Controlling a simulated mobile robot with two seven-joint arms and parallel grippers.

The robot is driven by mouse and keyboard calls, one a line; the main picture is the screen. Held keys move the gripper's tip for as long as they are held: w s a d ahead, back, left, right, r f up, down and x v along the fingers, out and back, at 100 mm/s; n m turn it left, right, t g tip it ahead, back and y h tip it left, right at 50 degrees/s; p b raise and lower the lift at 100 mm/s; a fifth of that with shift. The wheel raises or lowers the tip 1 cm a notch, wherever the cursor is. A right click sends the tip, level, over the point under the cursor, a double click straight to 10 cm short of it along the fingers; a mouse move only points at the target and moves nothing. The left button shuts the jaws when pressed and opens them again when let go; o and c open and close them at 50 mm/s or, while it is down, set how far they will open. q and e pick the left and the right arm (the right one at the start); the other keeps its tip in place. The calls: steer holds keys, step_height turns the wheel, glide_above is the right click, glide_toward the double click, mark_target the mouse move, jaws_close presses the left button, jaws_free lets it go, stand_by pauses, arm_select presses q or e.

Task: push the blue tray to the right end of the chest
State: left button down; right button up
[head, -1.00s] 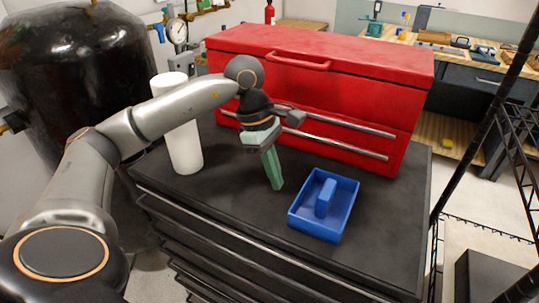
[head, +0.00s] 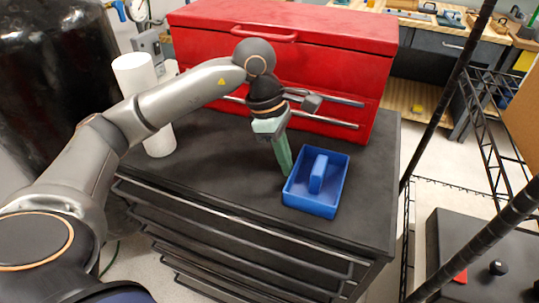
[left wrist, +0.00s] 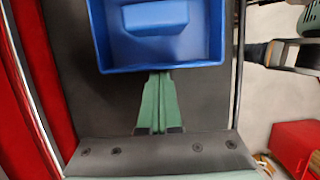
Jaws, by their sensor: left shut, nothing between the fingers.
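The blue tray (head: 309,206) lies flat on the black chest's top (head: 222,178), right of its middle, with bare top between it and the chest's right end. A raised blue block (head: 318,174) stands inside it. My left gripper (head: 287,172) points down at the tray's left side, its green fingers shut and empty. In the left wrist view the fingertips (left wrist: 160,78) meet the outside of the tray's wall (left wrist: 160,68) and seem to touch it. My right gripper is not in view.
A red toolbox (head: 285,60) stands along the back of the chest top. A white cylinder (head: 137,82) stands at the back left, behind my left arm. Black rack posts (head: 436,115) rise beyond the chest's right end. The front strip of the top is clear.

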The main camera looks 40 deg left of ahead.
mark_target(322, 164)
arm_select(q)
steer(key=d, duration=0.2)
steer(key=w+d, duration=0.1)
steer(key=d, duration=0.4)
steer(key=shift+w+d+b, duration=0.2)
steer(key=shift+w+b, duration=0.1)
steer(key=shift+w, duration=0.1)
steer(key=shift+w+d, duration=0.1)
steer(key=shift+d, duration=0.35)
